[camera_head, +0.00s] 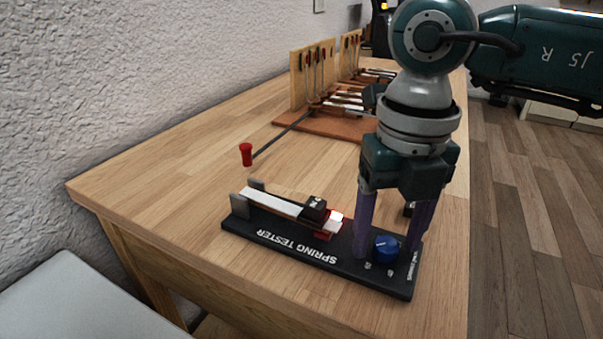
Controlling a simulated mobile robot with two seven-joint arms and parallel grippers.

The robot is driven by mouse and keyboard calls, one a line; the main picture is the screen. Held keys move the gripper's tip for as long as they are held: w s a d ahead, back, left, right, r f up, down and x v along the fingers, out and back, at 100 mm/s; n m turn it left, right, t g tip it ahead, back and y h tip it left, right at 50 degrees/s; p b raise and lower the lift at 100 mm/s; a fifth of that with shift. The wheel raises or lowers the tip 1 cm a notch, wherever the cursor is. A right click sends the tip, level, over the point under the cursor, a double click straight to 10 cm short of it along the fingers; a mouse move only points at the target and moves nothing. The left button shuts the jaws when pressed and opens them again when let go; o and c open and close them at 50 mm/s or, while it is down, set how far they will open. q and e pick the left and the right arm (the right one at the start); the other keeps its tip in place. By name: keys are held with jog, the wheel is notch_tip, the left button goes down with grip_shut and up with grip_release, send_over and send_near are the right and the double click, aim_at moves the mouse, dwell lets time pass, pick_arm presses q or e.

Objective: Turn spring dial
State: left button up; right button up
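The spring tester (268,237) is a black base plate on the wooden table, with a white key-like bar and a black block on it. The spring dial (386,249) is a blue knob at the right end of the plate, with a pale mark on top. My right gripper (388,250) reaches down from above with its purple fingers apart, one on each side of the dial. A gap shows between the left finger and the dial; whether the right finger touches it cannot be told. My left gripper is not in view.
A piano action model (325,112) with wooden uprights sits farther back. A white textured wall (130,70) runs along the left. The table's front left is clear.

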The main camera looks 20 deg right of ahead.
aim_at(387, 243)
notch_tip(387, 243, up, 10)
jog(key=shift+p, duration=0.35)
dwell(0.5)
